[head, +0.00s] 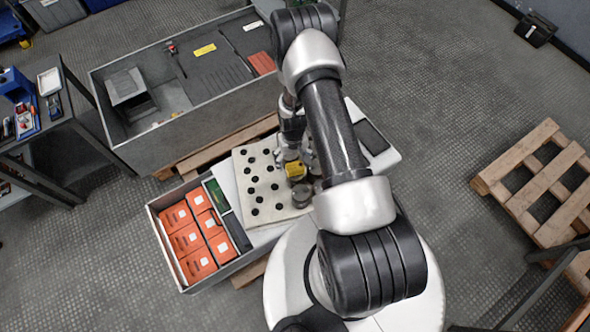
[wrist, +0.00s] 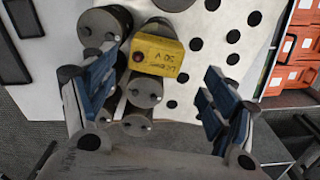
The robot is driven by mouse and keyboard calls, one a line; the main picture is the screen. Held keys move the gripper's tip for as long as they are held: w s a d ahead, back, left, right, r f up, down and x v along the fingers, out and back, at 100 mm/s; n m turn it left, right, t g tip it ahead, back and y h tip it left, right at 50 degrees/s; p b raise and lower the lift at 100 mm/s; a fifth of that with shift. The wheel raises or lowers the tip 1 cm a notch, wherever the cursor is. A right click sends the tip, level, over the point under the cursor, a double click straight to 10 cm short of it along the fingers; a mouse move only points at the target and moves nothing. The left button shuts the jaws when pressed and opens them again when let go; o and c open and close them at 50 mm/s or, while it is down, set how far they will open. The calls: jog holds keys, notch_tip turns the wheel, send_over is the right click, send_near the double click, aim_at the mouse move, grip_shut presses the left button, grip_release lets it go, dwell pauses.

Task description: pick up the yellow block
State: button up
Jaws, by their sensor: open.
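The yellow block (wrist: 157,56) lies in the wrist view on top of grey cylinders, with dark writing and a dark red round spot on it. In the head view the yellow block (head: 294,168) shows beside my arm. My gripper (wrist: 160,100) is open, its blue-padded fingers apart to the left and right. In the head view my gripper (head: 292,150) is over the block, partly hidden by my arm.
Grey cylinders (wrist: 142,90) with small studs stand close around and below the block. They stand on a pale board (head: 262,208) with several black holes. A crate of orange boxes (head: 158,226) is at left. A grey bin (head: 140,150) lies behind, and a pallet (head: 535,175) at right.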

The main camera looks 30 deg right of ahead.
aim_at(295, 165)
jog(key=f, duration=0.1)
jog(key=f+b, duration=0.1)
jog(key=f, duration=0.1)
jog(key=f+b, duration=0.1)
jog(key=f, duration=0.1)
jog(key=shift+d+f, duration=0.2)
jog(key=shift+d, duration=0.05)
jog(key=shift+r, duration=0.1)
jog(key=shift+c, duration=0.4)
jog(key=c, duration=1.2)
jog(key=shift+c, duration=0.2)
notch_tip(295, 165, up, 20)
jog(key=p, duration=0.5)
jog(key=shift+p, duration=0.35)
